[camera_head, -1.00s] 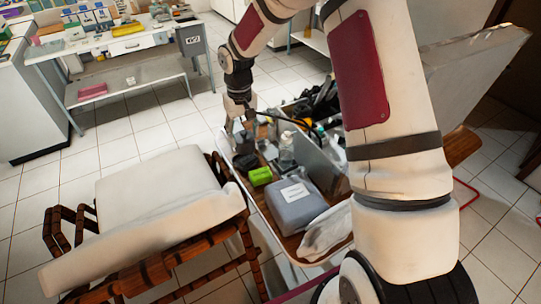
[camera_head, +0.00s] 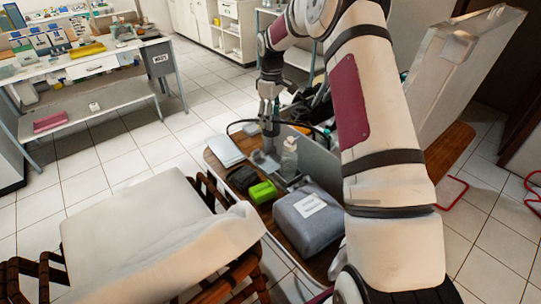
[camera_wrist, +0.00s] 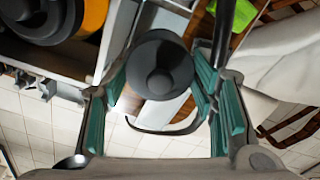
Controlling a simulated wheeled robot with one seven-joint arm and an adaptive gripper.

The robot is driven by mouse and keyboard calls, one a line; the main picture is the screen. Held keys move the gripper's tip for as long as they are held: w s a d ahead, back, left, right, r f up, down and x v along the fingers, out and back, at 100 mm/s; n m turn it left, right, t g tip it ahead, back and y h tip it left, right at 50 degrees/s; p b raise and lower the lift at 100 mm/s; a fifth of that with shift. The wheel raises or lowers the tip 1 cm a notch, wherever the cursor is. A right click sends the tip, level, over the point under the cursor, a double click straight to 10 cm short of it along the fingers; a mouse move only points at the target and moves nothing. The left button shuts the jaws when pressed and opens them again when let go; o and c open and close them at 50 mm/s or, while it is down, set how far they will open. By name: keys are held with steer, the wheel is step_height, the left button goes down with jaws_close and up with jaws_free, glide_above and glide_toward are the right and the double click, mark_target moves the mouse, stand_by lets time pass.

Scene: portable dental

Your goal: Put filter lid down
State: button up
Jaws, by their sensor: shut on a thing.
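My gripper (camera_head: 268,122) points down over the far part of the wooden table in the head view. In the wrist view its green-padded fingers (camera_wrist: 160,85) stand on either side of a round dark grey lid (camera_wrist: 160,65) with a raised round middle. I take this to be the filter lid, held between the fingers.
On the table (camera_head: 268,215) are a light flat case (camera_head: 225,150), a dark block (camera_head: 241,178), a green box (camera_head: 262,192), a clear bottle (camera_head: 289,158) and a grey-blue bag (camera_head: 308,215). A grey panel stands right of the bottle. A dark object with an orange ring (camera_wrist: 92,15) shows in the wrist view.

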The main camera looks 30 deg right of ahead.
step_height(320, 180, down, 15)
steer(key=shift+r+p, duration=0.2)
steer(key=shift+p, duration=0.6)
steer(key=shift+f, duration=0.1)
steer(key=o, duration=0.6)
steer(key=shift+o, duration=0.5)
